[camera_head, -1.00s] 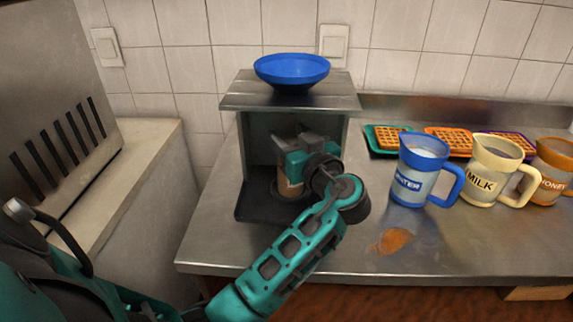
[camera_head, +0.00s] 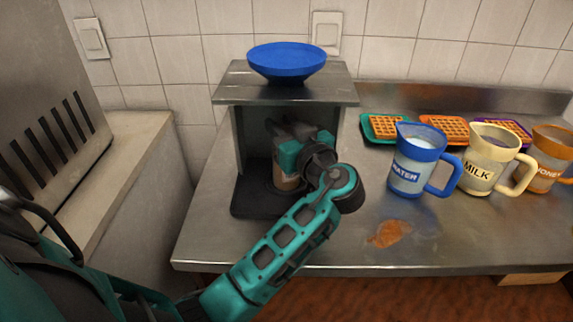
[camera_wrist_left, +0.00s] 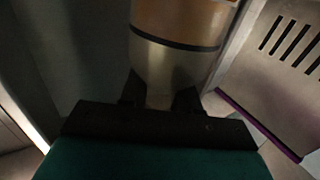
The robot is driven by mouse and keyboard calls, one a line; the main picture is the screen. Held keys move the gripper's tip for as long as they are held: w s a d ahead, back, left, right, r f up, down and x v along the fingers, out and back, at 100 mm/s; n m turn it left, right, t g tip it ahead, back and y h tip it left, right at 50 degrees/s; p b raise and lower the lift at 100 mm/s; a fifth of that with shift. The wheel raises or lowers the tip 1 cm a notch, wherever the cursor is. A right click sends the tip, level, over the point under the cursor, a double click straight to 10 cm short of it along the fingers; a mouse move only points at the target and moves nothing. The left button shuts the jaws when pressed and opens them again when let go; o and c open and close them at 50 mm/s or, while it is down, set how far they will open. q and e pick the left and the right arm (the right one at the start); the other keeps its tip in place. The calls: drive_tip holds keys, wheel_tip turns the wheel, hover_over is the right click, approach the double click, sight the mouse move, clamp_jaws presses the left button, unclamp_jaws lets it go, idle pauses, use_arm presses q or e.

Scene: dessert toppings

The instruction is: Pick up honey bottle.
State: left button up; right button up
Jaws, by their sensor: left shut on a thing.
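My left gripper (camera_head: 292,150) reaches into the open front of a grey box-shaped stand (camera_head: 240,150). It is shut on an amber bottle (camera_head: 285,181), which is mostly hidden by the gripper in the head view. In the left wrist view the bottle (camera_wrist_left: 178,55) shows an orange-brown upper part, a dark band and a paler lower part between the fingers. No label can be read on it. Separately, an orange-brown jug marked HONEY (camera_head: 546,172) stands at the right edge of the counter. My right gripper is not in view.
A blue bowl (camera_head: 287,62) sits on top of the stand. A blue WATER jug (camera_head: 408,178) and a cream MILK jug (camera_head: 480,175) stand to the right, with waffles on coloured trays (camera_head: 374,137) behind. An orange-brown stain (camera_head: 388,234) marks the clear front counter.

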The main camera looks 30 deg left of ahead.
use_arm(q)
clamp_jaws()
drive_tip(key=shift+a+r, duration=0.1)
drive_tip(key=shift+r, duration=0.1)
idle(0.5)
